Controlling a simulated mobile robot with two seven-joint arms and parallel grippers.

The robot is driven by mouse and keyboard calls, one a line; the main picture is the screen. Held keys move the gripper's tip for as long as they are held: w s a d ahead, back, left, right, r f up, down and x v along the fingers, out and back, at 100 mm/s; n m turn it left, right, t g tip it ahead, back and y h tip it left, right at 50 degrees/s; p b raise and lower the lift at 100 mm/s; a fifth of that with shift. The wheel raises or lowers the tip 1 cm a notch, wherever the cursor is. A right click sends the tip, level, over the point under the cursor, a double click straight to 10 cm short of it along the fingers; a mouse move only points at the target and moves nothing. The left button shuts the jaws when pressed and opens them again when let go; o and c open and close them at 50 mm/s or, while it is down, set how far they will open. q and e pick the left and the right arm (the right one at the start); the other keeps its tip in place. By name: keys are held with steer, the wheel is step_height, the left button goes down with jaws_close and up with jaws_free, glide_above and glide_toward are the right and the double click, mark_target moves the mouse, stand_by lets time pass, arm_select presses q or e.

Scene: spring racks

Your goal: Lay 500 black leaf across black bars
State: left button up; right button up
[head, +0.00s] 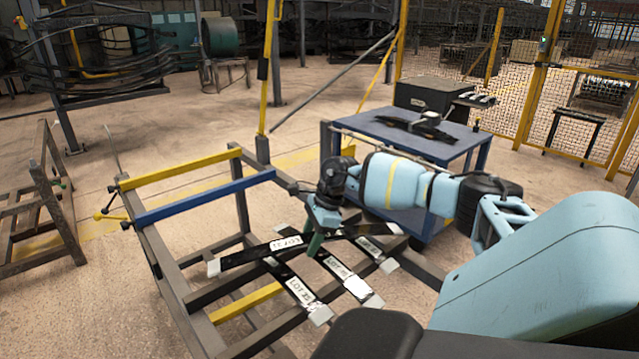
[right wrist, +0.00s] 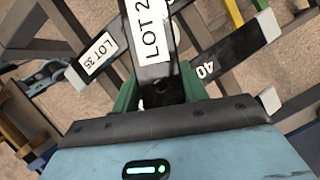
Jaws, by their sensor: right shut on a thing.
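My right gripper (head: 316,243) is low over the rack, its green fingers shut on a black leaf (head: 240,257) with pale ends. This leaf runs crosswise over other black leaves; whether its weight rests on them I cannot tell. In the right wrist view the held leaf (right wrist: 150,78) shows a white label starting "LOT 2"; no 500 is readable. A leaf labelled LOT 35 (head: 284,274) and another labelled leaf (head: 330,258) lie slantwise below it. The black bars (head: 205,297) of the rack lie under the leaves. My left gripper is not in view.
The rack also has a yellow bar (head: 180,170) and a blue bar (head: 205,195) at its far side. Open floor (head: 60,310) lies left of the rack.

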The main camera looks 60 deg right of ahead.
steer(key=shift+a+r, duration=0.15)
steer(key=shift+a, duration=0.25)
steer(key=shift+a, duration=0.5)
steer(key=shift+f+p, duration=0.45)
steer(key=shift+f, duration=1.35)
steer(key=shift+f, duration=0.15)
steer(key=o, duration=1.1)
steer(key=shift+s+f, duration=0.1)
steer(key=v, duration=1.2)
steer(key=shift+a+b, duration=0.1)
steer(key=shift+b, duration=0.2)
